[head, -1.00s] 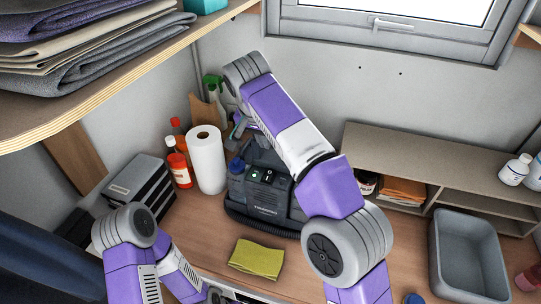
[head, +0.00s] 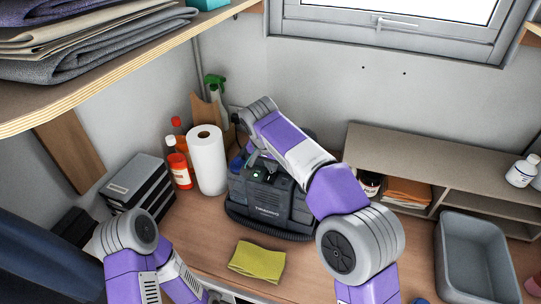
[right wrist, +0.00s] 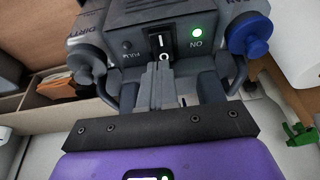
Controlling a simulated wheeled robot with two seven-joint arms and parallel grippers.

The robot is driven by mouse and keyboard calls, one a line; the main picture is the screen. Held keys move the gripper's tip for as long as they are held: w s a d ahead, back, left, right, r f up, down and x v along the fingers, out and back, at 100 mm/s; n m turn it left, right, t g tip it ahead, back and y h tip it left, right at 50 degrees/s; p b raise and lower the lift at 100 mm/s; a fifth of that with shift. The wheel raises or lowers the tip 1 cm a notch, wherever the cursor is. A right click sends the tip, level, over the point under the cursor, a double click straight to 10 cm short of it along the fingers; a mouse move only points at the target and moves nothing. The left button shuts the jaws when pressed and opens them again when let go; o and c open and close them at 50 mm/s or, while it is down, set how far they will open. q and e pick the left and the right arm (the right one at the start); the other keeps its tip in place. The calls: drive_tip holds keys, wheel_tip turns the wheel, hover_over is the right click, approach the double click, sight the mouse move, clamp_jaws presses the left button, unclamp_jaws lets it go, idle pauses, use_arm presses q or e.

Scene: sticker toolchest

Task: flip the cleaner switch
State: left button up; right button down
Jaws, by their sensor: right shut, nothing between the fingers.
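The cleaner (head: 268,205) is a dark grey machine standing on the bench, with a blue cap (right wrist: 250,38). In the right wrist view its black rocker switch (right wrist: 159,42), marked I and O, sits in the top panel. A green lamp (right wrist: 196,33) beside it, labelled ON, glows. My right gripper (right wrist: 161,66) is shut and empty. Its fingertips are at the O end of the switch; whether they touch it I cannot tell. In the head view my right gripper (head: 258,157) is over the cleaner's top. Only my left arm shows, at the lower left.
A paper towel roll (head: 207,160) and red bottles (head: 179,165) stand left of the cleaner. A yellow cloth (head: 257,262) lies in front. A grey tub (head: 478,260) and shelf unit (head: 430,165) are at right. A wooden shelf (head: 120,75) overhangs the upper left.

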drive_tip(key=shift+x, duration=0.75)
drive_tip(key=shift+s+f, duration=0.1)
drive_tip(key=shift+s, duration=0.05)
